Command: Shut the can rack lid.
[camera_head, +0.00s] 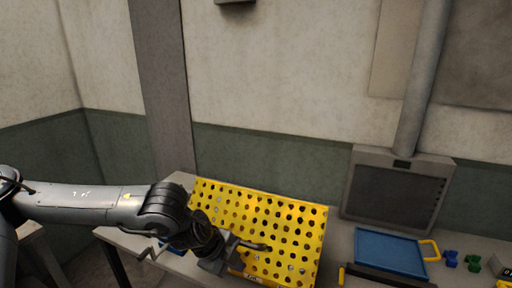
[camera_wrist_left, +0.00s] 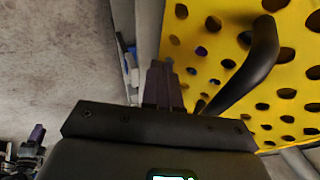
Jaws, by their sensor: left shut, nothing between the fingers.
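The yellow perforated lid of the can rack (camera_head: 275,222) stands raised and tilted on the table; it also shows in the left wrist view (camera_wrist_left: 205,38). Its dark bar handle (camera_head: 254,246) is near the lower left of the lid and curves across the left wrist view (camera_wrist_left: 250,68). My left gripper (camera_head: 236,264) is at the lid's lower left, beside the handle. Its fingers (camera_wrist_left: 163,82) are together and empty, left of the handle in the wrist view. Whether they touch the lid I cannot tell. The rack's inside is hidden. My right gripper is not in view.
A blue tray-like panel with a yellow handle (camera_head: 388,247) lies right of the rack. Small blue (camera_head: 451,259) and green (camera_head: 473,263) pieces sit farther right. A grey framed dark panel (camera_head: 397,192) stands against the wall.

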